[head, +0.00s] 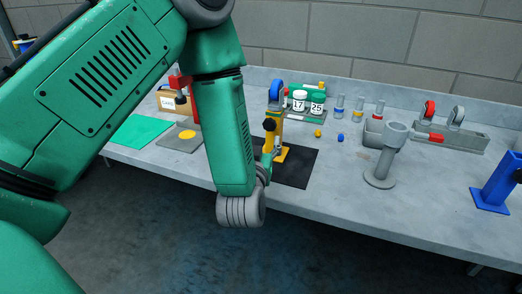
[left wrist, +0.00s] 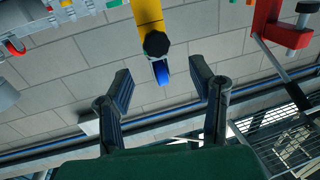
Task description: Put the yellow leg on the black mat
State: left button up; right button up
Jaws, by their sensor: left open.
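The yellow leg (head: 279,135) stands upright on the left part of the black mat (head: 304,166), its yellow base plate on the mat. It has a black knob at its side and a blue top. My left gripper (head: 267,163) is mostly hidden by my arm, close beside the leg in the head view. In the left wrist view my left gripper (left wrist: 160,82) has its fingers apart. The yellow leg (left wrist: 147,12) comes in from the top there, its blue end between the fingertips with gaps on both sides. My right gripper is out of view.
A blue stand (head: 500,183) and a grey stand (head: 383,165) are to the right. A green mat (head: 139,131) and a red stand (head: 181,84) are left.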

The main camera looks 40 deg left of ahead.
pick_arm(q)
jog(key=s+d+f+m+g+h, duration=0.2)
jog(key=s+d+f+g+h, duration=0.15)
jog(key=s+f, duration=0.5)
jog(key=s+d+f+m+g+h, duration=0.25)
jog(key=s+f+g, duration=0.25)
jog(key=f, duration=0.7)
jog(key=s+f+g, duration=0.3)
jog(key=s+f, duration=0.1)
jog(key=s, duration=0.5)
jog(key=s+f+m+g+h, duration=0.1)
jog(key=s+f+g, duration=0.3)
jog(key=s, duration=0.5)
jog(key=shift+d+h, duration=0.25)
jog(key=shift+h, duration=0.05)
jog(key=shift+s, duration=0.1)
